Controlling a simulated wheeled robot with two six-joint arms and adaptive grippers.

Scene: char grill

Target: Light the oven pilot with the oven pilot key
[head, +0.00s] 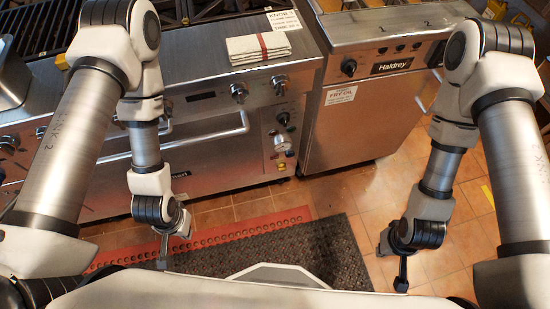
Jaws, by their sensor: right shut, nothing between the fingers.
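The oven (215,150) is a stainless unit at the left with a long bar handle. On the narrow panel right of its door are a black knob (283,118) and a pale round fitting (282,143) below it. I cannot tell which part is the oven pilot key, or whether a flame burns. My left gripper (163,262) hangs low in front of the oven, apart from it; its finger state is unclear. My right gripper (402,286) points down over the tiled floor at the right, shut and empty, well away from the oven panel.
A Haldrey fryer (360,120) stands right of the oven. A folded striped towel (259,47) and a printed card (283,20) lie on the oven's top ledge. A dark mat with a red edge (285,218) lies on the floor.

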